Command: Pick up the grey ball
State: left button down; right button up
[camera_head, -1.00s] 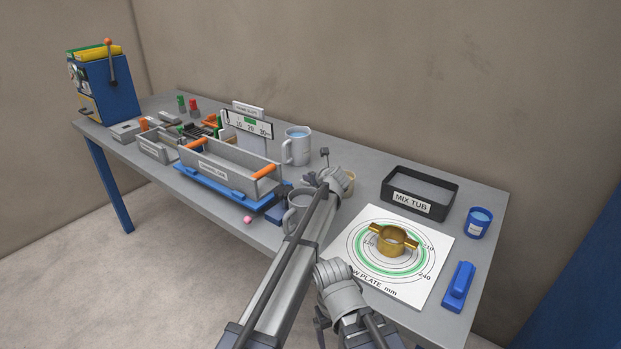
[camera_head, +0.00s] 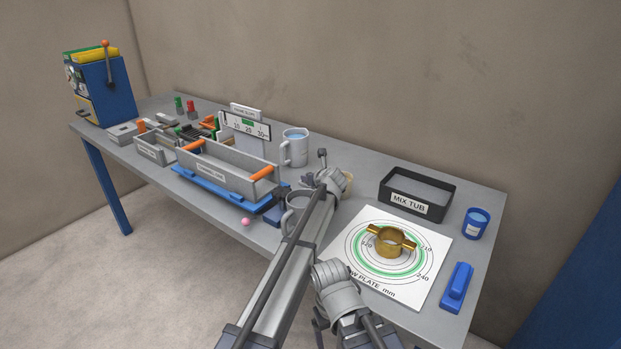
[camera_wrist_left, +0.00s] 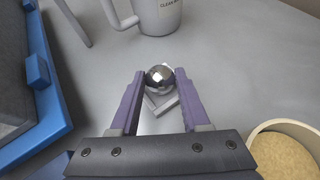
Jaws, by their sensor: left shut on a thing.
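The grey ball (camera_wrist_left: 160,78) is shiny and metallic in the left wrist view. It sits between the fingertips of my left gripper (camera_wrist_left: 158,82), which is shut on it. A pale angular piece (camera_wrist_left: 162,104) shows just below the ball; I cannot tell whether they touch. In the head view my left gripper (camera_head: 308,181) is small and partly hidden by its wrist, above the bench between the jug and the beige bowl. The ball cannot be made out there.
A jug (camera_head: 295,148) stands behind the gripper, and a beige bowl (camera_wrist_left: 283,157) is close on its right. A blue tray (camera_head: 215,193) with a grey carrier lies to the left. A grey mug (camera_head: 296,203) is in front. A black mix tub (camera_head: 446,188) stands farther right.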

pick_arm(q)
notch_tip(320, 180, up, 10)
jog(key=p, duration=0.9)
jog(key=shift+p, duration=0.3)
jog(key=shift+f, duration=0.1)
